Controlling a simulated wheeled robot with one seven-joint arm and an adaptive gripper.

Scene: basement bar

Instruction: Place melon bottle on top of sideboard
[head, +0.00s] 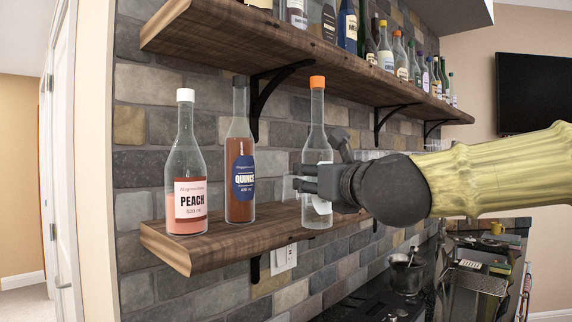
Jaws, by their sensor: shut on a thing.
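My gripper (317,172) reaches in from the right and is shut on a clear, slim bottle with an orange cap (317,110). The bottle is upright at the right part of the lower wooden shelf (252,232). Its base is at the shelf's level, and I cannot tell whether it touches the wood. My fingers cover most of its label, so no name can be read; it may be the melon bottle. I cannot make out a sideboard for sure in this view.
A peach bottle (186,170) and a quince bottle (240,165) stand left of the held bottle on the lower shelf. An upper shelf (270,45) with several bottles hangs close above. A dark counter with a metal mortar (405,272) lies below right.

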